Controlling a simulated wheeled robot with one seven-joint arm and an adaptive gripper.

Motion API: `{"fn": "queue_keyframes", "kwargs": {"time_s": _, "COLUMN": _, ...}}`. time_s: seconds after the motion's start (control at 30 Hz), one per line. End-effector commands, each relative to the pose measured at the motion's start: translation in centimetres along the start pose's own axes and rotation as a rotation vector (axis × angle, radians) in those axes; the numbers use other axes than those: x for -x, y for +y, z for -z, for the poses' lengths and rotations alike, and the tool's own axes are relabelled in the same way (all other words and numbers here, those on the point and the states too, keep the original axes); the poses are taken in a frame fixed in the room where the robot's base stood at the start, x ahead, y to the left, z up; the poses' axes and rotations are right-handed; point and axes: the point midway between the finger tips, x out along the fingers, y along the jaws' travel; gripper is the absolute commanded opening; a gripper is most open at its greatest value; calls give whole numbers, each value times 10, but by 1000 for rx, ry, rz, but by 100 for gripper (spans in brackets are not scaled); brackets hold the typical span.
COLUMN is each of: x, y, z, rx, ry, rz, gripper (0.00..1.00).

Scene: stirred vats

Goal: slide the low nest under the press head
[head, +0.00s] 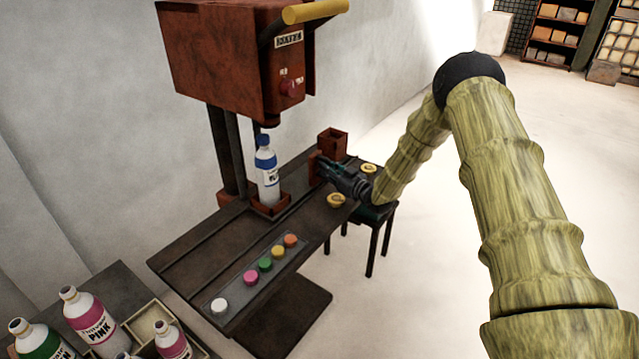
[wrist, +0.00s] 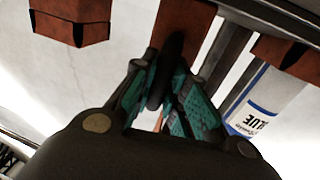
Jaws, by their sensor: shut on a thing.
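The low nest (head: 282,205) is a shallow red-brown holder on the dark rail table. A white bottle with a blue cap (head: 266,170) stands upright in it. The press head (head: 267,125) is above the cap; I cannot tell whether they are exactly in line. The bottle's BLUE label shows in the wrist view (wrist: 256,100), at the right. A taller red-brown nest (head: 333,141) stands farther along the rail. My gripper (head: 325,169) is shut on a red-brown upright piece (wrist: 186,25) with a dark grip, between the two nests. The fingers partly hide it.
A strip of coloured caps (head: 255,272) lies on the table's front part. More bottles (head: 92,318) stand in the lower left. The red press body (head: 220,60) overhangs the table. Open floor lies to the right.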

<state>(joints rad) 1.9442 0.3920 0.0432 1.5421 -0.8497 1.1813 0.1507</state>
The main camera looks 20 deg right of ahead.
Motion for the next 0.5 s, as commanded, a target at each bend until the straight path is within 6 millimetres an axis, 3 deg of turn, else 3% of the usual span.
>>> {"fn": "queue_keyframes", "kwargs": {"time_s": 0.2, "x": -6, "y": 23, "z": 1, "rx": 1, "ry": 6, "rz": 0, "gripper": 0}}
{"fn": "queue_keyframes", "kwargs": {"time_s": 0.5, "x": -9, "y": 35, "z": 3, "rx": 0, "ry": 6, "rz": -1, "gripper": 0}}
